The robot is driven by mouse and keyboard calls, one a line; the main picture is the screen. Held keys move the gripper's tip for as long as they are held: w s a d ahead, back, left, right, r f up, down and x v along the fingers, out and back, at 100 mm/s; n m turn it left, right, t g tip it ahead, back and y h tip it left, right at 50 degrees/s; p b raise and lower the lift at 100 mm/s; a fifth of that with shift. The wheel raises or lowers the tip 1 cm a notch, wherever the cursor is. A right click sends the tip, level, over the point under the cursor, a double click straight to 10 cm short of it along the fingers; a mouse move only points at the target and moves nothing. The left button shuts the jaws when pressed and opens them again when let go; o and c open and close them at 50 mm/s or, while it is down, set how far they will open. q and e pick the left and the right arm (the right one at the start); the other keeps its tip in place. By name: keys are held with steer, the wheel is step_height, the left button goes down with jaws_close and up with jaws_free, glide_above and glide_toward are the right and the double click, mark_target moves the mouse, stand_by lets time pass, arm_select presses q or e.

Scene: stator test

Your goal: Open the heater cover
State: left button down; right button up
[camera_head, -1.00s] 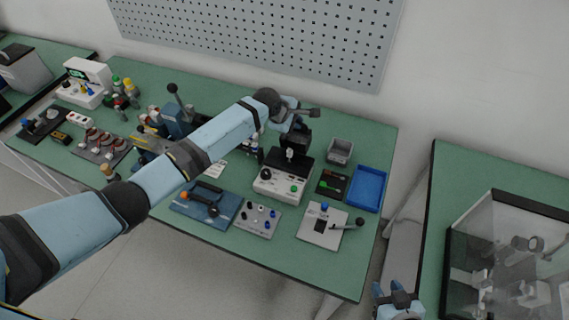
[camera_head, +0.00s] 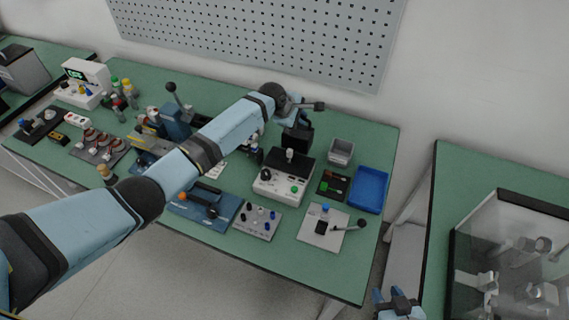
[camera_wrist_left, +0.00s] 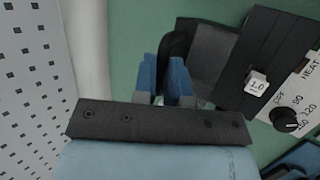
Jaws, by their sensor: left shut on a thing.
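The heater (camera_head: 277,189) is a white box with knobs and a black top cover (camera_head: 292,160), at the right half of the bench. In the left wrist view its black cover (camera_wrist_left: 258,60) shows at right, with a white "1.0" piece and a dial marked with numbers. My left gripper (camera_head: 298,122) is at the heater's back edge. In the left wrist view its blue fingers (camera_wrist_left: 165,78) are close together at a dark block (camera_wrist_left: 210,52) beside the cover; the contact is partly hidden. The cover looks down. My right gripper (camera_head: 397,300) is at the bottom edge, away from the heater.
A grey bin (camera_head: 341,150) and blue tray (camera_head: 369,188) stand right of the heater. A switch panel (camera_head: 257,220) and lever plate (camera_head: 323,228) lie in front. My left arm spans the bench's left part. A pegboard wall (camera_head: 270,35) is behind.

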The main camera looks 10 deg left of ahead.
arm_select(q)
steer(key=shift+w+f, duration=0.1)
steer(key=shift+w, duration=0.05)
steer(key=c, duration=1.3)
jaws_free()
steer(key=shift+o, duration=0.2)
steer(key=shift+r+p, duration=0.55)
steer(key=shift+r, duration=0.05)
step_height(320, 180, up, 5)
steer(key=p, duration=0.4)
steer(key=shift+p, duration=0.4)
steer(key=shift+f, duration=0.1)
